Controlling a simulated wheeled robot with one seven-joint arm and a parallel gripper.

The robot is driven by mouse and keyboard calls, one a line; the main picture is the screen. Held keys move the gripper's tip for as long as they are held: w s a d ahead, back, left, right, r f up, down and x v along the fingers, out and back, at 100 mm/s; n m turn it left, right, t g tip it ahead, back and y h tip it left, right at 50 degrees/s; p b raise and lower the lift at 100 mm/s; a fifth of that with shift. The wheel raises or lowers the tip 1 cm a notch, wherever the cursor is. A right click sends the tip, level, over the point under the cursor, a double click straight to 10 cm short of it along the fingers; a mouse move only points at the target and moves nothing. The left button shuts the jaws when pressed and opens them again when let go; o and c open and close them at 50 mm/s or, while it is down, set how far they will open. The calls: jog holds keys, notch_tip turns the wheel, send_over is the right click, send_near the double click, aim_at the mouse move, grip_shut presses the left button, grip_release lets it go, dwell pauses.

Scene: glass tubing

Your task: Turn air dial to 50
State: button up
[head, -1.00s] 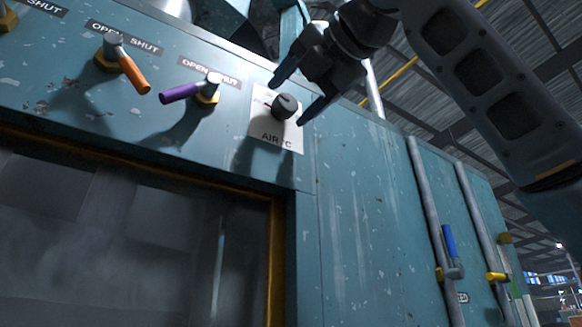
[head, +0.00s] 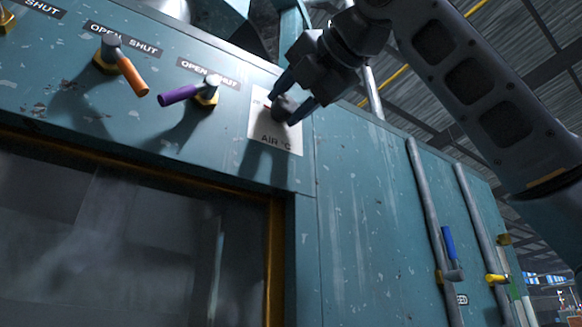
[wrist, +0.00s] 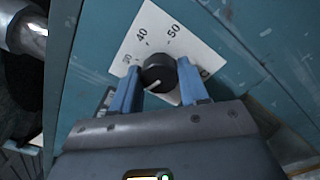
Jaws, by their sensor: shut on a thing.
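The air dial (head: 283,105) is a dark round knob on a white plate (head: 258,125) marked "AIR °C" on the blue cabinet front. In the wrist view the dial (wrist: 158,70) has a white pointer mark at its lower left, below the 30. The numbers 30, 40 and 50 show on the plate (wrist: 152,22); the plate's lower part is hidden. My gripper (head: 281,109) is shut on the dial, with one finger on each side. In the wrist view my gripper's blue fingers (wrist: 159,68) flank the knob.
Left of the dial are a purple-handled valve (head: 190,93) and an orange-handled valve (head: 124,66), both under "OPEN SHUT" labels. A dark window with an orange frame (head: 273,262) lies below. Vertical pipes (head: 432,225) with blue and yellow handles stand on the right.

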dwell(0.3)
jog(key=m, duration=0.7)
jog(key=shift+f+m, duration=0.1)
jog(key=shift+m, duration=0.3)
jog(key=m+b, duration=0.1)
jog(key=m, duration=0.2)
jog(key=shift+m, duration=0.3)
jog(key=m, duration=0.3)
jog(key=shift+f+m, duration=0.1)
jog(key=shift+m, duration=0.3)
jog(key=m+b, duration=0.1)
jog(key=m, duration=0.6)
jog(key=shift+a+t+h+b, duration=0.1)
jog(key=shift+t+h+b, duration=0.2)
jog(key=shift+t+b, duration=0.1)
jog(key=m, duration=0.5)
jog(key=shift+s+b, duration=0.1)
jog(key=shift+b, duration=0.25)
jog(key=shift+m, duration=1.8)
